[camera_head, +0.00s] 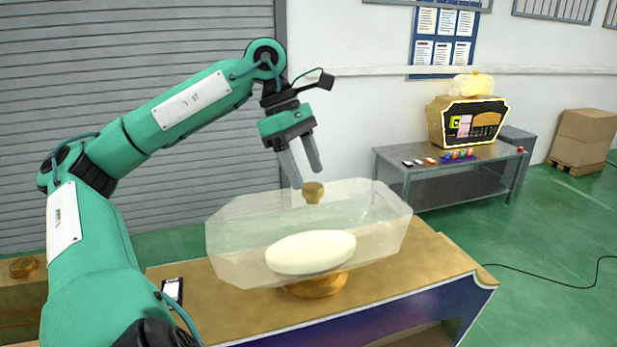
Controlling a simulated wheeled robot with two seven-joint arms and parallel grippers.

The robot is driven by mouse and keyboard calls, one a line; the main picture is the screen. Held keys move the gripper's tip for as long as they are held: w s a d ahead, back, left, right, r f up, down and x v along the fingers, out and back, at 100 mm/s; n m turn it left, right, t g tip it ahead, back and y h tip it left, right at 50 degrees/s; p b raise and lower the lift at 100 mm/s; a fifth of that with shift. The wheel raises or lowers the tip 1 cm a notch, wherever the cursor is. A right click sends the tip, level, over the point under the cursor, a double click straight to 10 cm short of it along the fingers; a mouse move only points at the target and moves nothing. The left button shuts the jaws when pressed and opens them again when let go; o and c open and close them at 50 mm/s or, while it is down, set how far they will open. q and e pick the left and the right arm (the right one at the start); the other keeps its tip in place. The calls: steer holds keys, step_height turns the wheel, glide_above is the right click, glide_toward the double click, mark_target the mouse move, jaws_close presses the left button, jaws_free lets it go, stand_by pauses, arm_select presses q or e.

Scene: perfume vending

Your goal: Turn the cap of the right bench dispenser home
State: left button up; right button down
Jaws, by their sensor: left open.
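A large clear, faceted dispenser (235,240) stands on a gold-topped bench (415,275). A white oval body (311,252) shows inside it, above a round gold foot (318,285). A small gold cap (313,190) shows at its top middle. My left gripper (308,179) comes in from the left and points down with its two grey fingers apart. It is open and empty. Its fingertips are just above the cap; whether they touch it I cannot tell. My right gripper is not in view.
A phone-like dark object (172,290) lies on the bench's left part. Another gold round piece (23,267) is at the far left. A grey table (420,158) with a gold-and-black machine (466,122) stands behind, right. Cardboard boxes (583,137) stand farther right. Green floor is open there.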

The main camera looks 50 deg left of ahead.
arm_select(q)
steer(key=b+v, duration=0.1)
steer(key=v, duration=1)
steer(key=shift+d, duration=0.1)
